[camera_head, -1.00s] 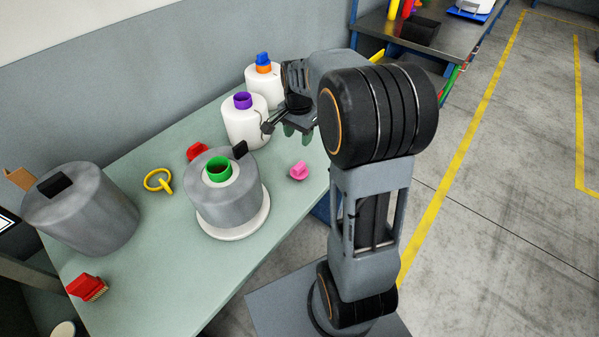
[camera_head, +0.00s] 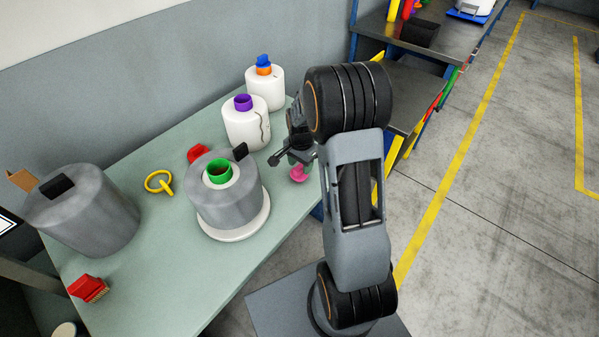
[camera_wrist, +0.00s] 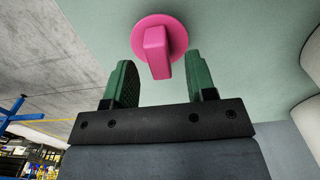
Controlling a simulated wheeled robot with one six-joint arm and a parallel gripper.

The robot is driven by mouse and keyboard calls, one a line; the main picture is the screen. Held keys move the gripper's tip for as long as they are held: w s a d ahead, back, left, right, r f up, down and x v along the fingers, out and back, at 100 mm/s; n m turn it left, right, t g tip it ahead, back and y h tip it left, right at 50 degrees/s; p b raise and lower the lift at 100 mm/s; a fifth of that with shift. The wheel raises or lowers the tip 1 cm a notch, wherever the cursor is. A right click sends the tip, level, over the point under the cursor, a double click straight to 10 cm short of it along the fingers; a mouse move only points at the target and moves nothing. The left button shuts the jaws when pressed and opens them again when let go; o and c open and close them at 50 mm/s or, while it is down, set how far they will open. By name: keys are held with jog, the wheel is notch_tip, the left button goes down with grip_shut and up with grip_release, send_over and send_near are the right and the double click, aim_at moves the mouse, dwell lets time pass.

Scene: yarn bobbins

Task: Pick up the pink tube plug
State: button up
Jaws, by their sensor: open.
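The pink tube plug (camera_head: 298,174) lies on the green table near its right edge, partly hidden by my gripper in the head view. In the wrist view the pink plug (camera_wrist: 158,48) shows a round flange with a block-shaped grip standing out toward me. My gripper (camera_wrist: 160,84) is open and empty, with a green pad on each side. The plug's grip lies ahead of the gap, between the lines of the two pads, with no contact visible. In the head view my gripper (camera_head: 296,160) is just above the plug.
On the table (camera_head: 150,290) stand a grey bobbin with a green tube (camera_head: 230,205), white bobbins with purple (camera_head: 245,130) and orange tops (camera_head: 266,90), and a large grey bobbin (camera_head: 85,215).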

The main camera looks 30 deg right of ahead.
jog(key=shift+f, duration=0.95)
jog(key=shift+c, duration=0.4)
grip_shut()
